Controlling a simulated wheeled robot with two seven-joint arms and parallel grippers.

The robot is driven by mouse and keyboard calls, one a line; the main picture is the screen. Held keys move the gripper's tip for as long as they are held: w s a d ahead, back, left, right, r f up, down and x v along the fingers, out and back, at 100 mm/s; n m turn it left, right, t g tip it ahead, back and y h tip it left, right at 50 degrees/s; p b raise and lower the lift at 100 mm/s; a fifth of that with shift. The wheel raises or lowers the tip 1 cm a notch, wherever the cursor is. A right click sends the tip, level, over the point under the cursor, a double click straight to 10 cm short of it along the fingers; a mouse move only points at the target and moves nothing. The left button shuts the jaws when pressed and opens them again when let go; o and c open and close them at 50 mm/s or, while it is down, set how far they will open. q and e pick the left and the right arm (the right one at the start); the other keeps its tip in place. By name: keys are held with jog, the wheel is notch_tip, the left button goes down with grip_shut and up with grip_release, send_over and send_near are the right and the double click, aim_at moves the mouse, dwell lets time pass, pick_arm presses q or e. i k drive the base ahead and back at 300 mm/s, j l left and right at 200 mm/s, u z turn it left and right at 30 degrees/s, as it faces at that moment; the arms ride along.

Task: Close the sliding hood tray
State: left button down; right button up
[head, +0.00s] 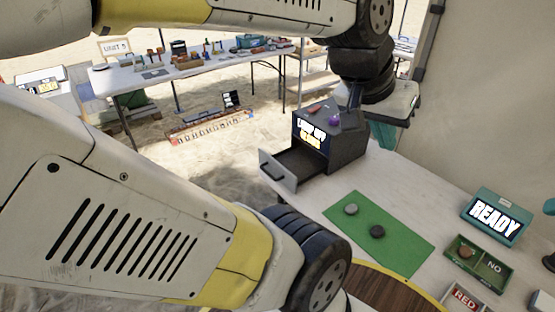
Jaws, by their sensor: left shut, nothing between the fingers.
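The dark grey hood box (348,147) stands on the white table, with a lit screen (311,135) on its front that appears to read "LAMP OFF". Its sliding tray (298,166) is pulled out to the front left, and its front panel with a handle (277,171) stands well clear of the box. The visible tray floor looks empty. My left gripper (354,101) points down over the back right of the box top, away from the tray front. It is shut and holds nothing; its fingertips are small and dark here. My right gripper is out of view.
A small red item (313,108) and a purple item (334,119) sit on the box top. A green mat (375,240) holds two stones. At right are a READY screen (493,217) and a green sorting tray (478,284). Sand lies beyond the table's left edge.

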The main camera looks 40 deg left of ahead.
aim_at(294, 165)
jog(key=u, duration=1.6)
